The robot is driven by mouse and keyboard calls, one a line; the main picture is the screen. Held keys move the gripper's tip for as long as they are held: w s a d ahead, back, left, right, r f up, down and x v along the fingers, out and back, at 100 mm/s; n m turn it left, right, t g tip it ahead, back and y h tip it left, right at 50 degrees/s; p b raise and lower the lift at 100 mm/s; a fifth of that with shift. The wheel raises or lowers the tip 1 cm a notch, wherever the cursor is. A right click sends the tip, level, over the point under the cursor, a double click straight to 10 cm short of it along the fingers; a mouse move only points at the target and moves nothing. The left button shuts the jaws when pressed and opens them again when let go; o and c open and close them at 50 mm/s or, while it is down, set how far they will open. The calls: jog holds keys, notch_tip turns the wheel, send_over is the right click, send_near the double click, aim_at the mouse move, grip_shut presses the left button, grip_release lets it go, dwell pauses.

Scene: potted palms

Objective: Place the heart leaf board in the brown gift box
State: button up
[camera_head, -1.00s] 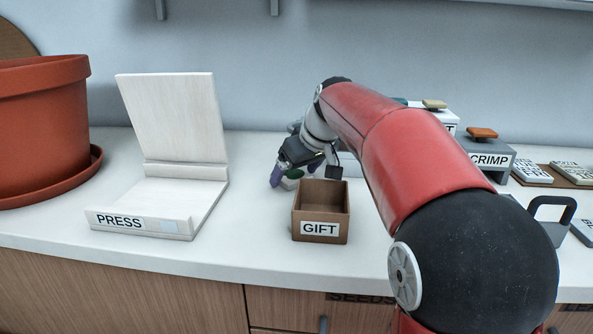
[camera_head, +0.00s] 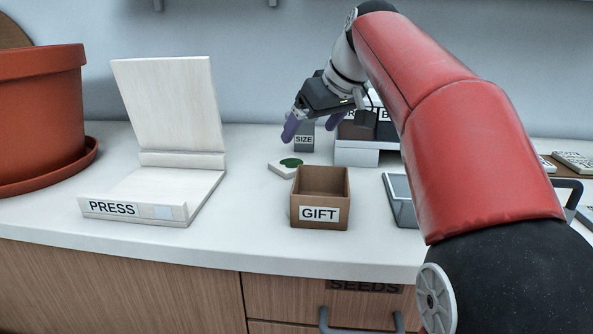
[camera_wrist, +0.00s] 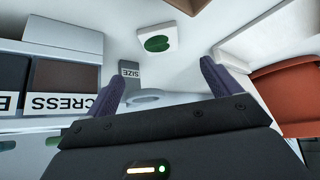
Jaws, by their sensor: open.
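The brown gift box (camera_head: 319,214) is open-topped, labelled GIFT, and looks empty. My gripper (camera_head: 305,126) is open, with purple fingers and nothing between them. It hangs above and behind the board, apart from it; its fingers also show in the wrist view (camera_wrist: 160,80).
A white PRESS stand (camera_head: 150,190) and a terracotta pot (camera_head: 38,115) stand to the left. A grey SIZE block (camera_head: 303,140) is behind the board. A stepped white stand (camera_head: 357,155) with dark labelled boxes is right of it. A grey tray (camera_head: 398,200) lies right of the gift box.

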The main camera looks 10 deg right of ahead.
aim_at(290, 163)
jog(key=f+b, duration=0.1)
jog(key=b, duration=0.1)
jog(key=f+b, duration=0.2)
jog(key=shift+w+a+t, duration=0.15)
jog(key=shift+w+t, duration=0.15)
jog(key=shift+w, duration=0.1)
jog(key=shift+w+a+f+y+b, duration=0.1)
jog(key=shift+y+b, duration=0.2)
jog(key=shift+b, duration=0.4)
jog(key=shift+x, duration=1.05)
jog(key=b+x, duration=0.2)
jog(key=x, duration=0.3)
jog(key=shift+w+f, duration=0.1)
jog(key=shift+f, duration=0.1)
jog(key=shift+r, duration=0.1)
jog(key=c, duration=1.1)
jog(key=shift+c, duration=0.2)
